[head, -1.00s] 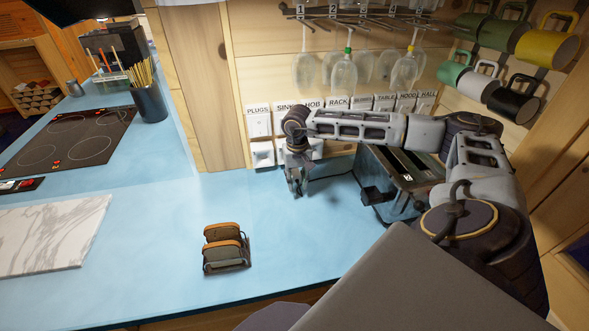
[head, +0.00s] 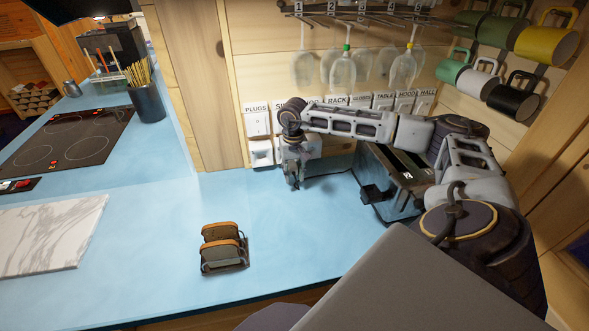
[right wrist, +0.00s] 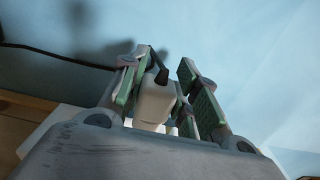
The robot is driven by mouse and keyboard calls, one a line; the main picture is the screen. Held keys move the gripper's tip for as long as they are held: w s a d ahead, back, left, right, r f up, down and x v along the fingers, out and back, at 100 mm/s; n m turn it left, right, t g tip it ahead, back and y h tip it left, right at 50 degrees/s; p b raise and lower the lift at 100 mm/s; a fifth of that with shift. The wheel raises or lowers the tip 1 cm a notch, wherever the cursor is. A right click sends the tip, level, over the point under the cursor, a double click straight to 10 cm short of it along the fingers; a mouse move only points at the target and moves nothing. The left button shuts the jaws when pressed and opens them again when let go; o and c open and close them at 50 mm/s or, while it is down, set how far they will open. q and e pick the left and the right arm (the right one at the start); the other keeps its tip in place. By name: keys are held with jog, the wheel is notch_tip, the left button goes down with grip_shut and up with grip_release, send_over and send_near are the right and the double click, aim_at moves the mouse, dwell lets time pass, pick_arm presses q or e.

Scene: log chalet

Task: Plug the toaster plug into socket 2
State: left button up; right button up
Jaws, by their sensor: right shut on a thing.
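My right gripper (head: 295,184) hangs fingers down over the blue counter, just in front of the socket wall. In the right wrist view, its green-padded fingers (right wrist: 165,62) are shut on the white toaster plug (right wrist: 154,102), with a black cord (right wrist: 60,55) running off to the left. The toaster (head: 395,180), dark with metal sides, stands right of the gripper against the wall, and its cord (head: 330,174) trails toward the gripper. One white socket (head: 261,153) shows below the PLUGS switch. My gripper and wrist hide the sockets beside it. The left gripper is not in view.
Labelled switches (head: 256,123) line the wall under hanging glasses (head: 343,72). Mugs (head: 514,104) hang at the upper right. A toast rack (head: 223,266) stands on the front counter, near a marble board (head: 45,235). The counter between rack and wall is clear.

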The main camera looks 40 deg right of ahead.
aim_at(290, 162)
jog(key=shift+w+d, duration=0.3)
jog(key=shift+w, duration=0.25)
jog(key=shift+w+d, duration=0.3)
jog(key=shift+w, duration=0.25)
jog(key=shift+w+d+b, duration=0.35)
jog(key=shift+w+d, duration=0.1)
jog(key=shift+w, duration=0.3)
jog(key=shift+w+d+b, duration=0.35)
jog(key=shift+w+d, duration=0.05)
jog(key=shift+w, duration=0.35)
dwell(2.7)
jog(key=o, duration=1.1)
jog(key=shift+s, duration=0.1)
